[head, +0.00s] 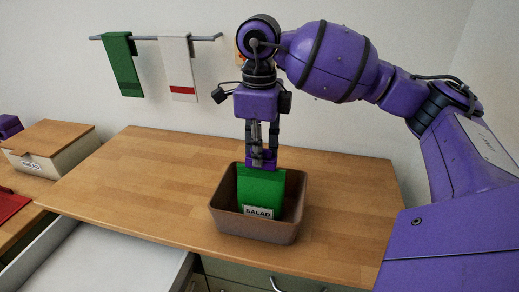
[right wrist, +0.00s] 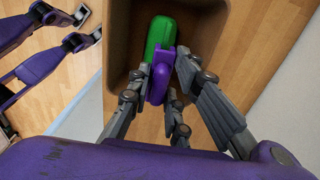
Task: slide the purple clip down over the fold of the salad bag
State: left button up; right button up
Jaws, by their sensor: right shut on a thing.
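The green salad bag (head: 262,187), with a white SALAD label, stands upright in a brown bin (head: 228,222). In the right wrist view the bag (right wrist: 160,36) shows from above as a green strip. My right gripper (head: 262,153) is above the bag, pointing down, shut on the purple clip (head: 260,163). The clip is at the bag's top edge. In the right wrist view the clip (right wrist: 160,80) sits between the fingers and meets the near end of the green strip. I cannot tell how far it reaches over the fold. My left gripper is not clearly in view.
The bin stands on a wooden counter (head: 150,185) with bare wood around it. A bread box (head: 55,145) is at the left. A green towel (head: 123,65) and a white towel (head: 178,70) hang from a wall rail. An open white drawer (head: 100,262) is at the front left.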

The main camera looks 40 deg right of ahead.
pick_arm(q)
jog(key=shift+s+f+b, duration=0.3)
jog(key=shift+f, duration=0.15)
pick_arm(e)
jog(key=shift+f, duration=1.1)
dwell(1.1)
jog(key=o, duration=0.9)
jog(key=shift+o, duration=0.5)
jog(key=o, duration=0.4)
pick_arm(q)
jog(key=shift+w+r, duration=0.1)
jog(key=shift+w, duration=0.05)
pick_arm(e)
jog(key=shift+r, duration=0.15)
jog(key=shift+r+p, duration=1.8)
jog(key=shift+r, duration=1.6)
pick_arm(q)
jog(key=w+r, duration=0.3)
jog(key=r, duration=0.2)
jog(key=shift+w+t, duration=0.2)
jog(key=shift+t, duration=0.2)
